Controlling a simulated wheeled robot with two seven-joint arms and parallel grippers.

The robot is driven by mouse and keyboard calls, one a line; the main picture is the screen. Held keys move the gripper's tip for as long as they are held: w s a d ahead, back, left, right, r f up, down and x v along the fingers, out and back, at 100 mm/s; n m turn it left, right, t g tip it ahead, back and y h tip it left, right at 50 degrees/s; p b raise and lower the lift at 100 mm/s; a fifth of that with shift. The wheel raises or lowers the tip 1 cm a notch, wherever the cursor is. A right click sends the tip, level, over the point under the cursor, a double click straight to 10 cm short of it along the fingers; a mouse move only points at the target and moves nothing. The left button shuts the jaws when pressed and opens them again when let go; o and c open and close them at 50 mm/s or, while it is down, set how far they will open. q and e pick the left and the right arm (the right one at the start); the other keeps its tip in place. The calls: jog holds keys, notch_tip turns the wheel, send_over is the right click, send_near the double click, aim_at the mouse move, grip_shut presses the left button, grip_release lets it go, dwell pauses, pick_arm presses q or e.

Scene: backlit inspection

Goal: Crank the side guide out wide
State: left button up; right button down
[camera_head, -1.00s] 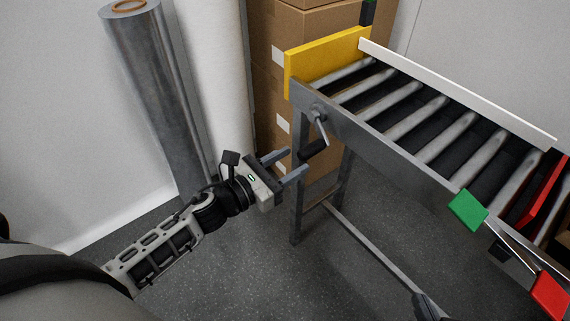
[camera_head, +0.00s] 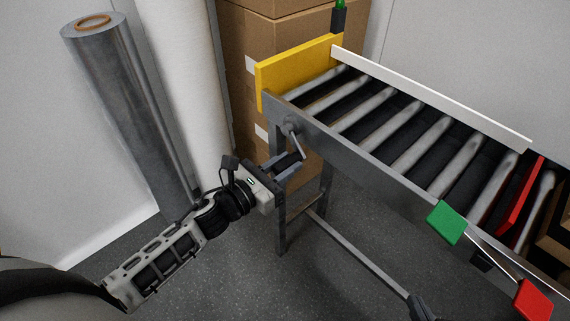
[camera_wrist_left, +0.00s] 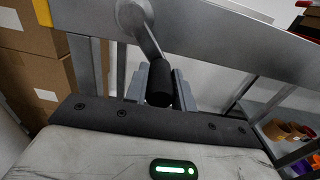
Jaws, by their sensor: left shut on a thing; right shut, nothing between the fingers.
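The crank (camera_head: 296,143) sits at the near left corner of the roller conveyor's frame, with its arm hanging down and slightly right. My left gripper (camera_head: 289,168) is shut on its dark handle (camera_wrist_left: 160,80), which stands between the fingers in the left wrist view. A white rail (camera_head: 430,98), which looks like the side guide, runs along the conveyor's far edge. A green plate (camera_head: 447,222) and a red plate (camera_head: 533,299) sit on the near side, with a thin rod between them.
A yellow plate (camera_head: 300,72) closes the conveyor's left end. Cartons (camera_head: 262,95) stand behind it. The conveyor's leg (camera_head: 281,215) is close to my left gripper. A red bar (camera_head: 521,196) crosses the rollers.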

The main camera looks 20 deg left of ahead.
pick_arm(q)
jog(key=r, duration=0.1)
jog(key=d+r+p, duration=0.1)
jog(key=p, duration=0.1)
jog(key=shift+s+d+r, duration=0.25)
jog(key=shift+s+r, duration=0.1)
jog(key=shift+r, duration=0.05)
jog(key=shift+d+p, duration=0.1)
jog(key=shift+p, duration=0.2)
notch_tip(320, 180, up, 3)
jog(key=p, duration=0.2)
jog(key=shift+s+r+p, duration=0.1)
jog(key=shift+r+p, duration=0.1)
jog(key=shift+p, duration=0.1)
